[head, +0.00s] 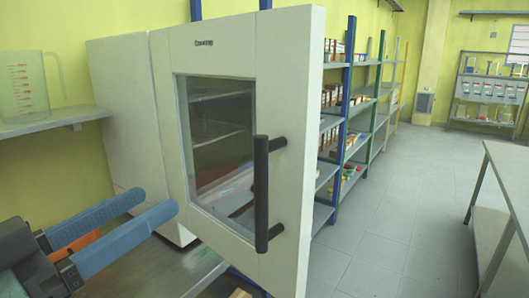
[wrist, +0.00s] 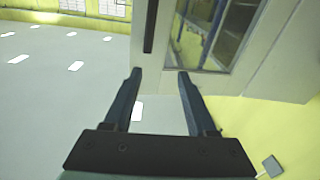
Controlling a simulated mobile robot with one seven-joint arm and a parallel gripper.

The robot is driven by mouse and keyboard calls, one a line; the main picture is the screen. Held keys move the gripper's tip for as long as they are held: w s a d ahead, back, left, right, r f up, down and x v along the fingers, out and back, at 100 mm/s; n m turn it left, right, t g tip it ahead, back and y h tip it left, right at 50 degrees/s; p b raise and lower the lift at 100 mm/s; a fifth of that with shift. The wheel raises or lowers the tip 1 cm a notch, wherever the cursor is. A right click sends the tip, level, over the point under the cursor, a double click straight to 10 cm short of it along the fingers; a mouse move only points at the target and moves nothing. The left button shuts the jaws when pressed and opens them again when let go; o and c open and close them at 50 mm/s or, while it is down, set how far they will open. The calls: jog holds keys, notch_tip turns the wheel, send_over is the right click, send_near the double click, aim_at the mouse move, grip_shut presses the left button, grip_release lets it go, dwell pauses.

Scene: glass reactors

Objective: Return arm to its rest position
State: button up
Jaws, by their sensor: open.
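My gripper (head: 158,209) is at the lower left of the head view, with its two blue fingers apart and nothing between them. The fingers also show spread and empty in the wrist view (wrist: 160,72). A white cabinet door (head: 275,130) with a glass window and a black bar handle (head: 262,195) stands swung open in front of the cabinet body (head: 120,120). My fingertips are left of the handle and apart from it in the head view. In the wrist view the handle (wrist: 150,28) is beyond the fingertips.
A shelf (head: 50,124) with a clear measuring jug (head: 25,88) is at the left. Stocked shelving (head: 345,125) runs back behind the door. A grey table (head: 505,165) stands at the right. The tiled floor (head: 385,205) between is clear.

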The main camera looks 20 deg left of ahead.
jog(key=w+d+r+n+t+y, duration=0.1)
jog(key=w+d+r+t+y, duration=0.2)
jog(key=w+d+r, duration=0.6)
jog(key=s+d+r+t, duration=0.2)
jog(key=d+r+t, duration=0.1)
jog(key=d, duration=0.4)
jog(key=s+d+r+t, duration=0.2)
jog(key=d+r, duration=0.3)
jog(key=d, duration=0.3)
jog(key=shift+s+t, duration=0.3)
jog(key=shift+t, duration=0.2)
